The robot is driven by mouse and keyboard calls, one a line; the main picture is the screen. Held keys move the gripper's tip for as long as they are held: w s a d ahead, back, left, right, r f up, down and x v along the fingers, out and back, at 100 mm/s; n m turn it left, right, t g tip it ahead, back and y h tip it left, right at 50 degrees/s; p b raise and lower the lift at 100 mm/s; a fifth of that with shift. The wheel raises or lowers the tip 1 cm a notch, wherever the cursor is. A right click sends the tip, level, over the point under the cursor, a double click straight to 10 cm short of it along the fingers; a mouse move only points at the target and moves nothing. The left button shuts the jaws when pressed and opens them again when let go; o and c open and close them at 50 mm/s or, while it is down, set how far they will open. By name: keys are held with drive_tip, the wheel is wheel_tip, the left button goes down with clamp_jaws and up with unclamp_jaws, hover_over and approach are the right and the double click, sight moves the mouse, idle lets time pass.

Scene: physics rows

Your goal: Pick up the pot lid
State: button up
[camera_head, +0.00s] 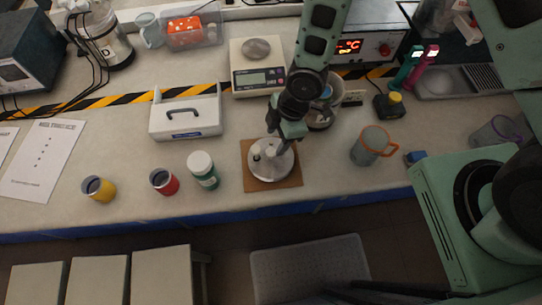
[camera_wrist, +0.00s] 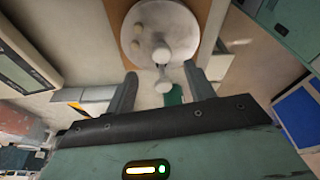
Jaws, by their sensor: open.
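The pot lid (camera_head: 267,171) is a round, pale grey disc lying on a square brown board (camera_head: 291,184) near the front of the bench. My gripper (camera_head: 276,149) is over the lid's far part and hides some of it. In the wrist view, the lid (camera_wrist: 180,25) is at the top centre, with a pale knob-like handle (camera_wrist: 162,56) reaching toward the gap between my fingers. My gripper (camera_wrist: 163,76) is open there, with one finger on each side of that gap and nothing held. Whether the fingers touch the lid cannot be told.
A green-and-white jar (camera_head: 203,171), a red cup (camera_head: 164,182) and a yellow cup (camera_head: 99,189) stand left of the board. A grey mug with an orange handle (camera_head: 372,146) stands to the right. A scale (camera_head: 249,82) and a white caddy (camera_head: 186,120) are behind.

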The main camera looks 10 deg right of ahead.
sight(272, 151)
drive_tip(key=shift+p+x, duration=1.3)
drive_tip(key=shift+x, duration=1.4)
drive_tip(key=shift+s+d, duration=0.1)
drive_tip(key=shift+d, duration=0.1)
clamp_jaws()
